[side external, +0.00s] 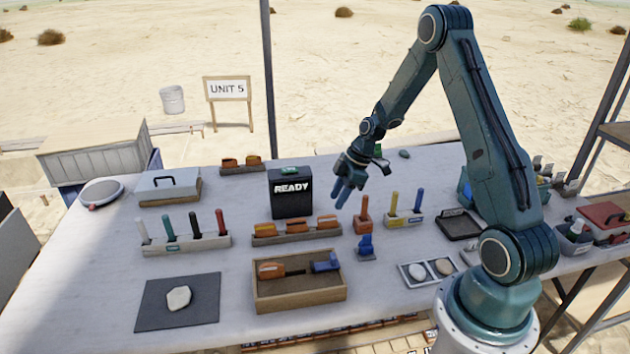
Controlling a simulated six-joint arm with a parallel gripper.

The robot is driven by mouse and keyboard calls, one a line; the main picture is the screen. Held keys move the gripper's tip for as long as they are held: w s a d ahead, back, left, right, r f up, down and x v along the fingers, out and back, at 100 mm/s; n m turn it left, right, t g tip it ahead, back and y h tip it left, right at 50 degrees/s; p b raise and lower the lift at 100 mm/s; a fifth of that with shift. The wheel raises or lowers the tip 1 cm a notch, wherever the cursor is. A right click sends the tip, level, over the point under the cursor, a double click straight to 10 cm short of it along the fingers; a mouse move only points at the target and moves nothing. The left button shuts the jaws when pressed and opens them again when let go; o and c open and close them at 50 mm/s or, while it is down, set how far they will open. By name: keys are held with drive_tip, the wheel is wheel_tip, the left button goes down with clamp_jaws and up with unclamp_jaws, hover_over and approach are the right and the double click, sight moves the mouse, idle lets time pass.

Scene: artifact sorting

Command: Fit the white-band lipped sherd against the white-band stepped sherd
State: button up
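Several orange-brown sherds sit in a low grey rack (297,237) in the middle of the table. A wooden sand tray (299,295) in front of it holds an orange-brown piece (270,270) at its left and a blue piece or holder (325,264) at its right. White bands, lips and steps are too small to make out, so I cannot tell which sherds are the named ones. My gripper (343,194) is above the table, right of the black READY box, with its blue fingers pointing down. No sherd shows between them. Their gap is unclear.
The READY box (290,197) stands behind the rack. Tool holders with upright handles stand left (187,244) and right (404,221). An orange tool (362,217) and blue block (366,245) stand near the tray. A dark mat (205,310) bears a pale stone.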

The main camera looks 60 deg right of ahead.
sight(329, 216)
drive_tip(key=shift+x, duration=1.35)
drive_tip(key=shift+w+f, duration=0.1)
drive_tip(key=shift+f, duration=0.05)
drive_tip(key=shift+x, duration=2.45)
drive_tip(key=shift+d, duration=0.1)
clamp_jaws()
